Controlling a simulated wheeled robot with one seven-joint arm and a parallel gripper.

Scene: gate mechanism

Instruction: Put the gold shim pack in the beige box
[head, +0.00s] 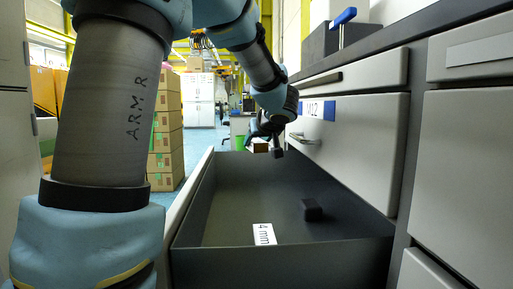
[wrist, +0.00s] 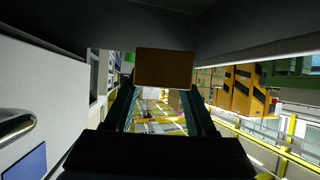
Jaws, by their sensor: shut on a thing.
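My gripper (head: 265,146) is over the far end of an open dark drawer, in the head view. It is shut on a small brownish-gold block, which looks like the gold shim pack (head: 261,148). In the wrist view the shim pack (wrist: 163,68) shows as a flat brown face between the two dark fingertips. It is held above the drawer floor. I cannot make out a separate beige box near the gripper in either view.
The open drawer (head: 345,247) has a "4 mm" label and a small black block (head: 312,210) inside. A cabinet drawer front with a handle (head: 305,139) stands close at right. Stacked tan cartons (head: 166,143) are in the background at left.

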